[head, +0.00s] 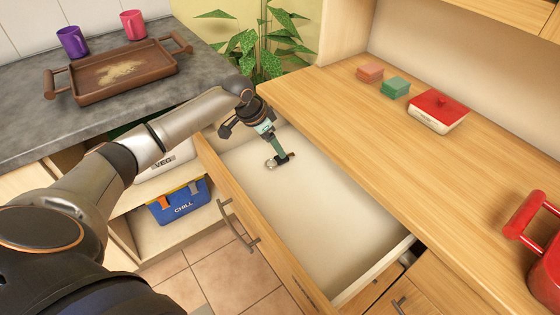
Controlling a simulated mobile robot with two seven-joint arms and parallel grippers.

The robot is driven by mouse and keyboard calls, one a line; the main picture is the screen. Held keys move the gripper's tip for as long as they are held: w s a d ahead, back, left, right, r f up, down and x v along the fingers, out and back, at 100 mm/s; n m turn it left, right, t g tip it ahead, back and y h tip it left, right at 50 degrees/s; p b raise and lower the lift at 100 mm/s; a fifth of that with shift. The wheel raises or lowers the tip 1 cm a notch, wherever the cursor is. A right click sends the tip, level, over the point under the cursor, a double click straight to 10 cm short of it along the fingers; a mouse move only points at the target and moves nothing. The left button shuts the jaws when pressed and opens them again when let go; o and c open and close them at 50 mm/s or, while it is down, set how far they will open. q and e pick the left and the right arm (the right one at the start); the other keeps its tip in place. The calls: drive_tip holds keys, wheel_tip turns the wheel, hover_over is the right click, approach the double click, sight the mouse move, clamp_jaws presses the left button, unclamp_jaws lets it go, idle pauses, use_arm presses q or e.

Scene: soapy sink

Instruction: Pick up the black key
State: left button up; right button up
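My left gripper (280,150) reaches down from the left into an open wooden drawer (330,215) with a pale inside. A small dark thing, which looks like the black key (285,159), is right at the fingertips, near the drawer's far end. A small pale round or ring-like piece (270,164) shows just left of it. The fingers partly cover the key, and the view is too small to tell whether they are closed on it. My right gripper is not in view.
The drawer's front panel (262,232) and walls surround the gripper. A wooden counter (340,105) with a red-lidded box (438,110) lies to the right. A tray (125,80) and two mugs (133,24) stand at the upper left. The rest of the drawer looks empty.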

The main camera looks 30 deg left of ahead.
sight(279, 158)
use_arm(q)
drive_tip(key=b+x, duration=0.1)
drive_tip(key=x, duration=0.4)
drive_tip(key=shift+w+d+f, duration=0.1)
drive_tip(key=shift+f, duration=0.3)
clamp_jaws()
